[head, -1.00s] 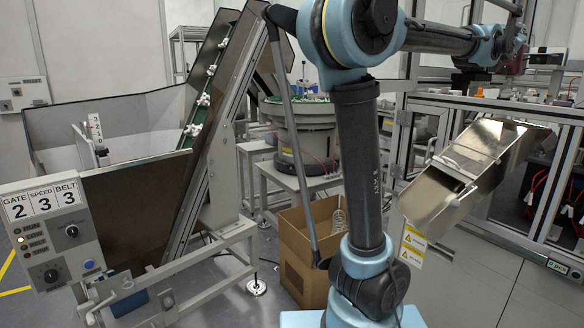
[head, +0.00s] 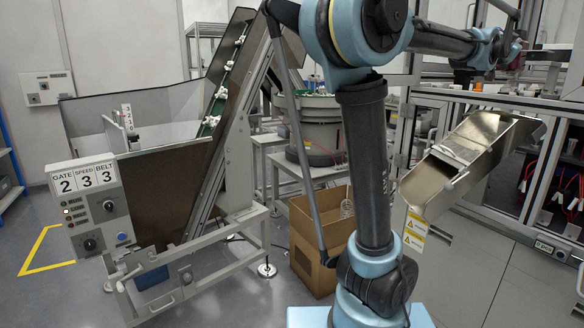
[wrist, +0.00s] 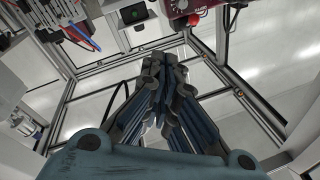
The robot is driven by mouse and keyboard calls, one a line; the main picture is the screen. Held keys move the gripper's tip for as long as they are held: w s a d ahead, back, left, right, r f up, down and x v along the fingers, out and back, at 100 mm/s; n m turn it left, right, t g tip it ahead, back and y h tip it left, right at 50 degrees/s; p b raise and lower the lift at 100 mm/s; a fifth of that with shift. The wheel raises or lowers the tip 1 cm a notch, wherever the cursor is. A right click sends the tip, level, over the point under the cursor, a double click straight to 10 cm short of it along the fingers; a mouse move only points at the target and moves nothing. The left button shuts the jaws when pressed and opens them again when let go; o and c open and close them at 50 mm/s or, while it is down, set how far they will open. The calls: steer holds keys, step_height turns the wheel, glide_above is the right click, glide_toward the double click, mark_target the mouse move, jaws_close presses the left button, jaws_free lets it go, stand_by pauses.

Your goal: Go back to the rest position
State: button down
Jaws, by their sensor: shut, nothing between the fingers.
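My gripper (wrist: 165,80) is in the middle of the wrist view, pointing up into the machine's frame. Its fingers are together and hold nothing. In the head view my blue and black arm stands in front of the cell and reaches to the upper right. The gripper itself cannot be made out clearly there.
A metal chute (head: 470,160) juts from the machine at the right, close to my arm. A cardboard box (head: 312,262) stands on the floor behind my arm. The conveyor hopper (head: 160,190) with its control panel (head: 92,207) is at the left. Grey floor (head: 50,290) is clear at lower left.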

steer(key=a+f+n+g+y, duration=0.3)
steer(key=a+f+n+y, duration=0.55)
steer(key=a+f, duration=2.2)
steer(key=s+a+f+n+g+y, duration=0.3)
steer(key=s+a+f, duration=0.7)
steer(key=f, duration=0.3)
steer(key=s+a+f+n+g+y, duration=0.4)
steer(key=s+a+f, duration=0.7)
steer(key=s+f, duration=0.1)
steer(key=shift+s+f, duration=0.3)
steer(key=shift+f, duration=0.4)
steer(key=shift+a, duration=0.1)
steer(key=shift+w+f+g, duration=0.2)
steer(key=shift+w+g, duration=0.1)
steer(key=shift+w, duration=0.15)
